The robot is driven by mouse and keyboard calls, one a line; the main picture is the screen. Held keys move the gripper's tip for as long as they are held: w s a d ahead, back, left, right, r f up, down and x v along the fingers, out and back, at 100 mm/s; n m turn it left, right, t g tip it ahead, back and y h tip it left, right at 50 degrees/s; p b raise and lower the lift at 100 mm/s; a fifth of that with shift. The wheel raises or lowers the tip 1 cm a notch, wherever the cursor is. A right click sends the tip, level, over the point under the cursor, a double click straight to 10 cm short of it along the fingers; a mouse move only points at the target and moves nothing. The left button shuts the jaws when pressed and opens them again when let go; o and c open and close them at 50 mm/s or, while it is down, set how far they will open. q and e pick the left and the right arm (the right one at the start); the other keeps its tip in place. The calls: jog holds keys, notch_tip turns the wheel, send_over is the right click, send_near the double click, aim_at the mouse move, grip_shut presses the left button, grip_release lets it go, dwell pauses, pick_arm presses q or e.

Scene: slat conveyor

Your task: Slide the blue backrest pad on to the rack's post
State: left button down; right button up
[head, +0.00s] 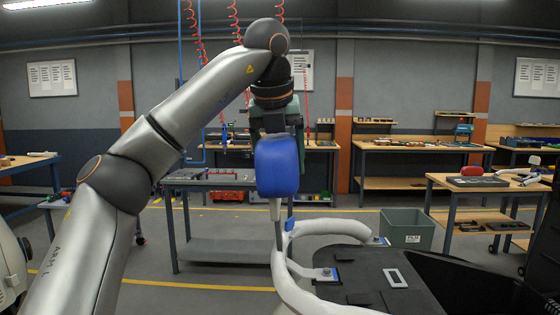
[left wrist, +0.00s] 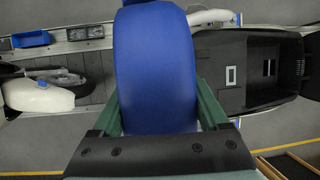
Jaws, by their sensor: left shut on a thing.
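The blue backrest pad (head: 278,166) hangs upright in the middle of the head view. My left gripper (head: 278,132) is above it and shut on its upper part. In the left wrist view the pad (left wrist: 157,70) fills the space between the two green fingers. A pale post (head: 276,210) stands directly below the pad in the head view, rising from the white tubular rack (head: 282,268). The pad's lower edge meets or overlaps the post's top there; I cannot tell whether the post is inside the pad. My right gripper is not in view.
A black tray-like body (head: 372,270) lies right of the post, with a curved white tube (head: 330,228) along its far side. A grey bin (head: 406,229) stands behind it. A workbench (head: 225,181) is behind the pad, and another (head: 470,183) is at right.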

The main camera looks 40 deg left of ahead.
aim_at(277, 137)
pick_arm(q)
jog(key=shift+f+b, duration=0.55)
jog(key=shift+f, duration=0.15)
jog(key=shift+f, duration=0.3)
jog(key=shift+w+d+f+b, duration=0.1)
jog(key=shift+d+f+b, duration=0.05)
jog(key=shift+f+b, duration=1.15)
grip_release()
jog(key=p+v, duration=0.4)
jog(key=v, duration=0.8)
jog(key=shift+d+r, duration=0.1)
jog(key=shift+r, duration=0.2)
